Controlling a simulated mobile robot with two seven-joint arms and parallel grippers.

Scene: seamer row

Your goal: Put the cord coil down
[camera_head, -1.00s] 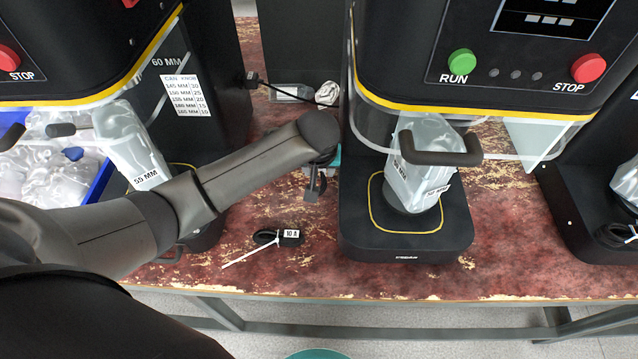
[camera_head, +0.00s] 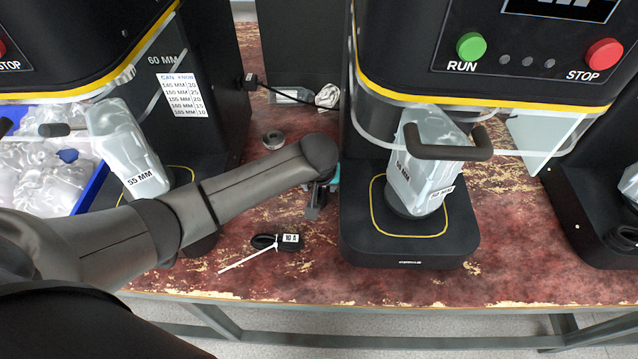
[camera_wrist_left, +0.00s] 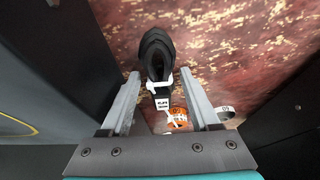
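The cord coil (camera_head: 264,241) is black, with a white tie and a "10 A" tag. It lies on the red worn tabletop near the front edge. In the left wrist view the coil (camera_wrist_left: 157,52) lies beyond the fingertips, its white tag showing between the fingers. My left gripper (camera_head: 318,200) is mostly hidden under its own arm, right of and behind the coil, beside the middle seamer's base. In the wrist view the left gripper (camera_wrist_left: 161,80) has its fingers spread, neither closed on the coil. My right gripper is not in view.
The left seamer (camera_head: 205,110) and a blue bin (camera_head: 97,185) are on the left. A metal ring (camera_head: 273,139) lies behind my arm. An orange-labelled item (camera_wrist_left: 178,118) lies below the gripper.

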